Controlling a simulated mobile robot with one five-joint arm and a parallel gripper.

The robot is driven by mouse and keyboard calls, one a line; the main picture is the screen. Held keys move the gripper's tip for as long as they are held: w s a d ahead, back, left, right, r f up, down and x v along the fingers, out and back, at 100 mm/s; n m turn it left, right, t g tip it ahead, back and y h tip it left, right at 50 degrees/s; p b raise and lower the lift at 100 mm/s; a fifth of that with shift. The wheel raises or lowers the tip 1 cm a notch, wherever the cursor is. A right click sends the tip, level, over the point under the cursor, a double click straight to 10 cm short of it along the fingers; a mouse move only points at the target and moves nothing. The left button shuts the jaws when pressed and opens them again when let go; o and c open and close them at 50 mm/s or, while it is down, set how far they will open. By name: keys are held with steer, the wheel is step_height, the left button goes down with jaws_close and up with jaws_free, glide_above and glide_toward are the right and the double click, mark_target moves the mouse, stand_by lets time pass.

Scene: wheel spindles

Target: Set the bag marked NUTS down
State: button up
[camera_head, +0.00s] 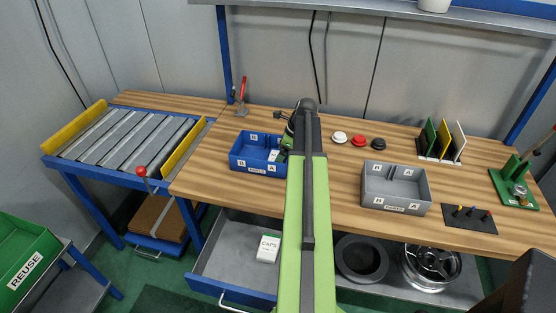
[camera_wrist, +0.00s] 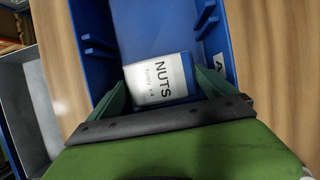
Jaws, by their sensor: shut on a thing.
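The bag marked NUTS (camera_wrist: 158,78) is white with dark print. In the wrist view it sits between the green fingers of my gripper (camera_wrist: 163,86), which is shut on it. The bag is inside the outline of the blue bin (camera_wrist: 88,48); whether it touches the bin floor I cannot tell. In the head view the blue bin (camera_head: 242,161) stands on the wooden bench, left of my arm. A white corner of the bag (camera_head: 273,156) shows at the bin's right side, beside my gripper (camera_head: 283,152). My arm hides the bin's right end.
A grey bin (camera_head: 395,206) stands on the bench (camera_head: 335,185) to the right. White, red and black round parts (camera_head: 358,140) lie behind. Below, an open drawer (camera_head: 218,262) holds a bag marked CAPS (camera_head: 268,248). A roller conveyor (camera_head: 125,135) is at left.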

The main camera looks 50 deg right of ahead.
steer(key=shift+f, duration=0.2)
steer(key=o, duration=1.1)
steer(key=shift+r, duration=0.1)
steer(key=shift+r, duration=0.3)
steer(key=p+v, duration=1.1)
steer(key=shift+s+r, duration=0.2)
steer(key=shift+r, duration=0.15)
